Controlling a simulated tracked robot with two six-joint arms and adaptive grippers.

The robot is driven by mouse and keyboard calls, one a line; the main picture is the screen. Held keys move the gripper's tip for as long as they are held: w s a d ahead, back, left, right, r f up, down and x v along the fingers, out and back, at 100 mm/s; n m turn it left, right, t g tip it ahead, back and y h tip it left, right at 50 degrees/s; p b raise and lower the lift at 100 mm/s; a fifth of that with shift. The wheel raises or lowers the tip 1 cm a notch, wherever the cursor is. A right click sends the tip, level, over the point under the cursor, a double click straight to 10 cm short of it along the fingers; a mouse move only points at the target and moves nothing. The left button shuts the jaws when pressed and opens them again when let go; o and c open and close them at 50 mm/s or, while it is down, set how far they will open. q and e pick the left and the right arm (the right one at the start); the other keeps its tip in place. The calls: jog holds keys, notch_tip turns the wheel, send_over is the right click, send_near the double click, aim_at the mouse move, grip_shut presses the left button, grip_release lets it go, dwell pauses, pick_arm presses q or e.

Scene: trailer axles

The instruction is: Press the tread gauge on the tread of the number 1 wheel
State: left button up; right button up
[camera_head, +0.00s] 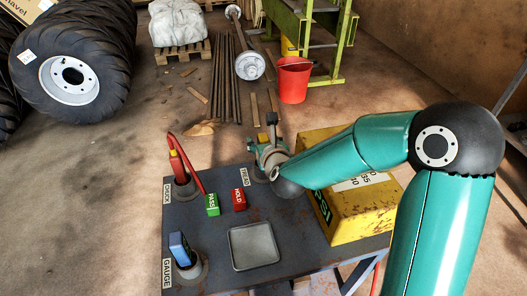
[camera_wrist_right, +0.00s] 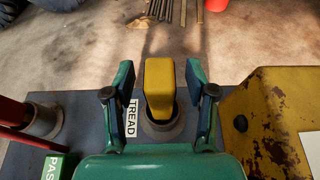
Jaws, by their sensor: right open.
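The tread gauge (camera_wrist_right: 159,88) is a yellow block standing upright in a round holder (camera_wrist_right: 162,129) beside the TREAD label, in the right wrist view. My right gripper (camera_wrist_right: 160,74) is open, with one finger on each side of the gauge and a visible gap on both sides. In the head view my right gripper (camera_head: 269,145) is over the TREAD holder and mostly hides the gauge. A tyred wheel with a white rim (camera_head: 69,80) stands at the upper left. Its small white tag (camera_head: 27,57) is too small to read. My left gripper is out of view.
The dark bench (camera_head: 215,277) carries a blue tool (camera_head: 182,249) at GAUGE, a red tool (camera_head: 178,163) at CHOCK, green PASS (camera_head: 212,205) and red HOLD blocks (camera_head: 238,199), and a metal tray (camera_head: 253,247). A yellow box (camera_head: 345,205) stands close right. Floor lies between bench and wheels.

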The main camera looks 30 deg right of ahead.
grip_shut()
jog(key=shift+r, duration=0.15)
